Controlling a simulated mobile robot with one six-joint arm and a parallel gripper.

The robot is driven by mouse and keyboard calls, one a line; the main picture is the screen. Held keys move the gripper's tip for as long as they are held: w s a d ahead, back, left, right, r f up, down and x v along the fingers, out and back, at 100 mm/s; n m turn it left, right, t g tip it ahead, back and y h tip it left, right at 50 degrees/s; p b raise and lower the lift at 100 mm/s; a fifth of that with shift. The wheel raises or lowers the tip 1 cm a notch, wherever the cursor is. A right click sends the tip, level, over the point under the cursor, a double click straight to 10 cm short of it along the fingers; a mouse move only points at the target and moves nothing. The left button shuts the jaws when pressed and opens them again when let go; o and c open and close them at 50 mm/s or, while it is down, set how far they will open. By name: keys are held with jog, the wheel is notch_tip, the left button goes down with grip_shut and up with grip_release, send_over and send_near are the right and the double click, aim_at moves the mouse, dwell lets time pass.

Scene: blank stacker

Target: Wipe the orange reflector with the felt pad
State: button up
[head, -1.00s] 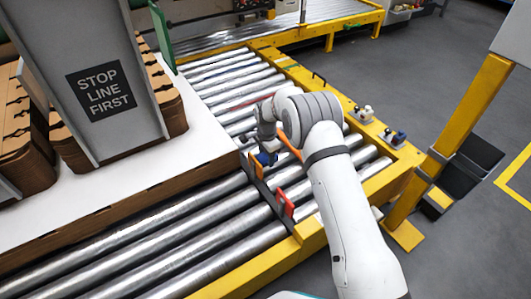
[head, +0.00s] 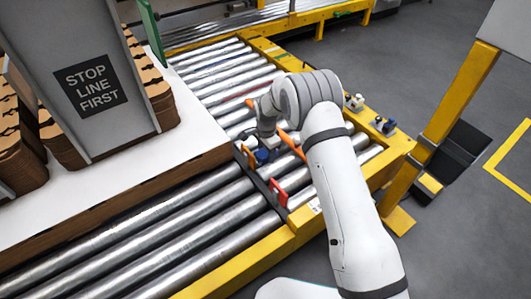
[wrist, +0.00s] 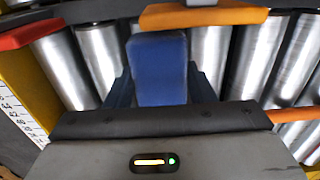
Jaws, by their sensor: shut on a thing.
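My gripper (wrist: 160,80) is shut on a blue block, which I take to be the felt pad (wrist: 158,60). The pad's blue also shows in the head view (head: 262,156), partly behind my arm. The orange reflector (wrist: 204,17) lies just beyond the pad's far end, a little to the right, in the wrist view. In the head view the orange reflector (head: 248,156) is a small upright piece at the far end of a dark bar across the rollers. The pad is close to it; I cannot tell whether they touch.
A red piece (head: 278,194) stands at the near end of the dark bar. Metal rollers (head: 150,245) lie beneath. A yellow post (head: 455,115) stands at right.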

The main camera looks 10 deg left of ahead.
jog(key=shift+w+d, duration=1.8)
jog(key=shift+w, duration=0.15)
jog(key=shift+w, duration=0.1)
jog(key=shift+w+d+b, duration=0.45)
jog(key=shift+w+d, duration=0.55)
jog(key=shift+w, duration=0.05)
jog(key=shift+r, duration=0.1)
